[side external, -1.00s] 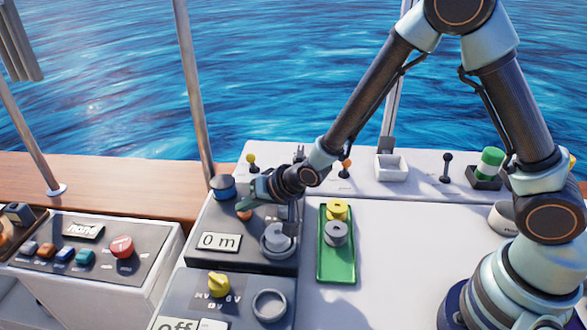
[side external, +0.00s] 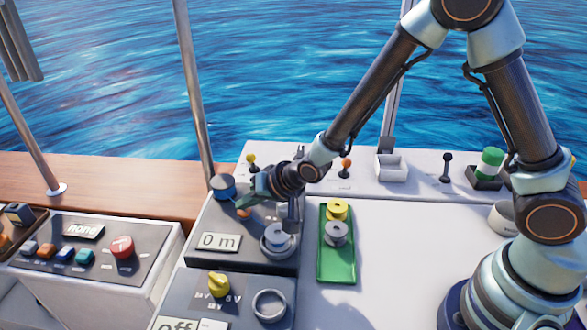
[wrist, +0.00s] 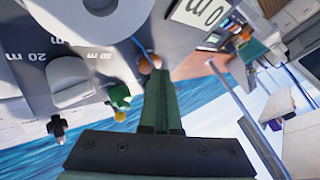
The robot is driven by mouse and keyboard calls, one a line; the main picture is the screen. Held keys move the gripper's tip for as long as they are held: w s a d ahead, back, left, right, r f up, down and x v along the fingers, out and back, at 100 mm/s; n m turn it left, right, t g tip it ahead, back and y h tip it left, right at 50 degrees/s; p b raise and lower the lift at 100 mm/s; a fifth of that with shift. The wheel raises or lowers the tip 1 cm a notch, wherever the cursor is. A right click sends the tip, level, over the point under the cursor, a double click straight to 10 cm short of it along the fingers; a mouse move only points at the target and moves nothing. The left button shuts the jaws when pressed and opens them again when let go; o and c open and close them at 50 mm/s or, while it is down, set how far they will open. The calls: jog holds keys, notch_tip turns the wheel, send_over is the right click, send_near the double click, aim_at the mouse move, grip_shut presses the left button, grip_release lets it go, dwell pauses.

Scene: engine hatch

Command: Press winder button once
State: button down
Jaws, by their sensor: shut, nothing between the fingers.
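The winder is a dark panel unit (side external: 205,262) with a "0 m" display (side external: 219,242) and a grey spool (side external: 279,238) on its right. The orange button (side external: 243,213) is small and sits behind the display, partly hidden by my fingers. My gripper (side external: 246,203) is shut and empty, with its tips just over the button. In the wrist view the shut green fingers (wrist: 160,85) point at the orange button (wrist: 150,63), close to its edge. I cannot tell whether they touch it. The display also shows there (wrist: 198,12), reading 0 m.
A blue and black cylinder (side external: 222,187) stands just left of my gripper. A green tray (side external: 337,268) with a yellow and a grey spool lies to the right. Levers line the back ledge. A lower panel has a yellow knob (side external: 218,285).

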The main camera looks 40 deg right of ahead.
aim_at(250, 212)
jog(key=shift+r, duration=0.55)
jog(key=shift+r, duration=0.15)
jog(key=shift+r, duration=2.4)
jog(key=shift+d+r, duration=0.25)
jog(key=s+d+r+n+g+h, duration=0.1)
jog(key=s+d+r+n+h, duration=0.1)
jog(key=s+d+r, duration=0.55)
jog(key=s+d+r+n+g+h, duration=0.1)
jog(key=s+d+r, duration=0.3)
jog(key=s+d, duration=0.6)
jog(key=shift+s+r+n+g, duration=0.2)
jog(key=shift+s+n+g, duration=0.35)
jog(key=shift+n, duration=0.35)
